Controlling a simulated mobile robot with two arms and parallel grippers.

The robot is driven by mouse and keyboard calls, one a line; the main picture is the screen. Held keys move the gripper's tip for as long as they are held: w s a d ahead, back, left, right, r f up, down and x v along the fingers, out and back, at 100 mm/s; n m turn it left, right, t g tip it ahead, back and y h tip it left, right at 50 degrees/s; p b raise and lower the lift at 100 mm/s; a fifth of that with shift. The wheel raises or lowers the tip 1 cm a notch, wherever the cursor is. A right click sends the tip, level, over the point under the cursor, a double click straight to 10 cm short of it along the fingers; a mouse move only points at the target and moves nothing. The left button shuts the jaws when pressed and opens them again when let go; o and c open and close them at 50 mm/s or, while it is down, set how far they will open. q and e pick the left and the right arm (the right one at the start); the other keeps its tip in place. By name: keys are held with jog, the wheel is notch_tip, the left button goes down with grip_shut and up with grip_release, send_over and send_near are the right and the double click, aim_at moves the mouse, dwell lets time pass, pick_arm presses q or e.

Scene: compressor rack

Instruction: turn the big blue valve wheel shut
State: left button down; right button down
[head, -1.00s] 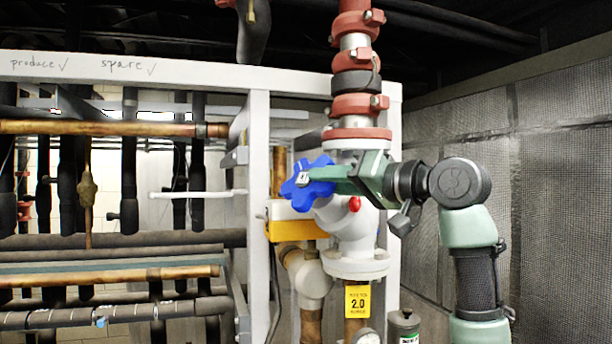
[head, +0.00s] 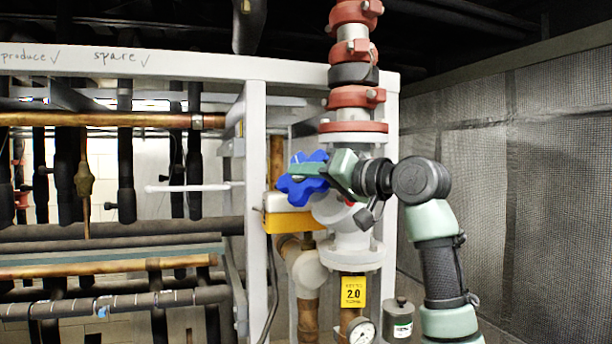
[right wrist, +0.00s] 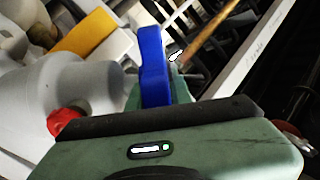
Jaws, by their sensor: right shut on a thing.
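The big blue valve wheel (head: 295,190) sits on the side of a white valve body (head: 345,215) on the vertical pipe. My right gripper (head: 308,171) reaches in from the right and is shut on the wheel's rim, with a green finger across its upper face. In the right wrist view the blue wheel (right wrist: 153,62) stands edge-on between the green fingers (right wrist: 170,88), and the white valve body (right wrist: 85,85) is beside it. Part of the wheel is hidden by the gripper. My left gripper is not in view.
A yellow box (head: 290,222) lies just below the wheel. A white frame post (head: 256,180) stands to its left. A pressure gauge (head: 361,331) and a yellow tag (head: 353,292) are lower down. A mesh wall (head: 510,180) closes the right side.

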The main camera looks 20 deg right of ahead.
jog(key=shift+f+b, duration=0.15)
jog(key=shift+b, duration=0.35)
jog(key=m+t+h+b, duration=0.1)
jog(key=m+t+b, duration=0.1)
jog(key=t+b, duration=0.1)
jog(key=m+t+h+b, duration=0.1)
jog(key=t+h+b, duration=0.1)
jog(key=t+b, duration=0.1)
jog(key=shift+s+f+m+b, duration=0.1)
jog(key=shift+f+m+b, duration=0.05)
jog(key=shift+m+b, duration=0.3)
jog(key=m+t+h+b, duration=0.1)
jog(key=t+h, duration=0.1)
jog(key=shift+m+h+b, duration=0.3)
jog(key=shift+m, duration=0.05)
jog(key=shift+s+r+m+t+h+b, duration=0.1)
jog(key=shift+r+m+t+h+b, duration=0.2)
jog(key=shift+m+t+h, duration=0.45)
jog(key=shift+d+r+h, duration=0.1)
jog(key=shift+h, duration=0.15)
jog(key=c, duration=1.6)
grip_release()
jog(key=shift+o, duration=0.2)
jog(key=shift+f, duration=0.2)
